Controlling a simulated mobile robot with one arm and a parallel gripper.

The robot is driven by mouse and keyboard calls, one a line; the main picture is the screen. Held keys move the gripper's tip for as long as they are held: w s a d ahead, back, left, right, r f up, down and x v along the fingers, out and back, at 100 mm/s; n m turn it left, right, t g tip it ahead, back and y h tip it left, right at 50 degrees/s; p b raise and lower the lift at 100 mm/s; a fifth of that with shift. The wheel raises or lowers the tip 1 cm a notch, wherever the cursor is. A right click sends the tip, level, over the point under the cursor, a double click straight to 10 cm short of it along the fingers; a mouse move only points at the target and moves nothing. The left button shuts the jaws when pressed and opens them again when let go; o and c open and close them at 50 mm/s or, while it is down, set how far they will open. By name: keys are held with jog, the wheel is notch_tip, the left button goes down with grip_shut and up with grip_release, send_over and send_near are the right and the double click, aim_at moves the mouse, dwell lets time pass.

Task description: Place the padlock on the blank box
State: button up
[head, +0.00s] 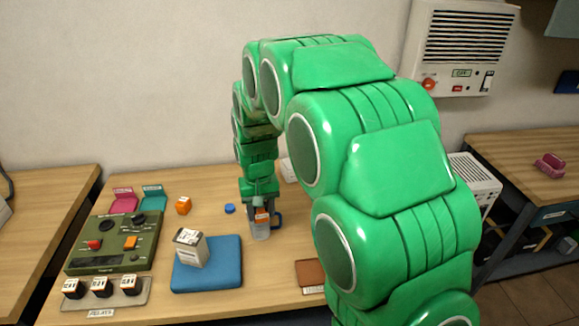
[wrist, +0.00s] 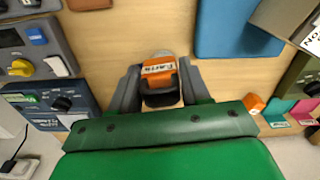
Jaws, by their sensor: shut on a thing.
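I cannot pick out the blank box for certain. A pale box (head: 191,248) on the blue mat (head: 207,279) bears printing, also seen in the wrist view (wrist: 288,18).
An orange block (head: 183,206) and blue cap (head: 229,209) lie behind the mat. The wrist view shows grey (wrist: 30,50) and blue (wrist: 45,100) panels left of the gripper.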

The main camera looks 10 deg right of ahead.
jog(key=w+d+r+m, duration=0.1)
jog(key=w+d+r, duration=0.15)
jog(key=w, duration=0.35)
jog(key=w+d+r, duration=0.1)
jog(key=w+d, duration=0.3)
jog(key=w, duration=0.1)
send_over(292, 168)
jog(key=shift+m, duration=0.3)
jog(key=shift+f, duration=3.1)
jog(key=shift+f, duration=0.25)
jog(key=shift+w+f, duration=0.15)
jog(key=shift+f, duration=1.45)
jog(key=o, duration=1.1)
jog(key=shift+f, duration=0.1)
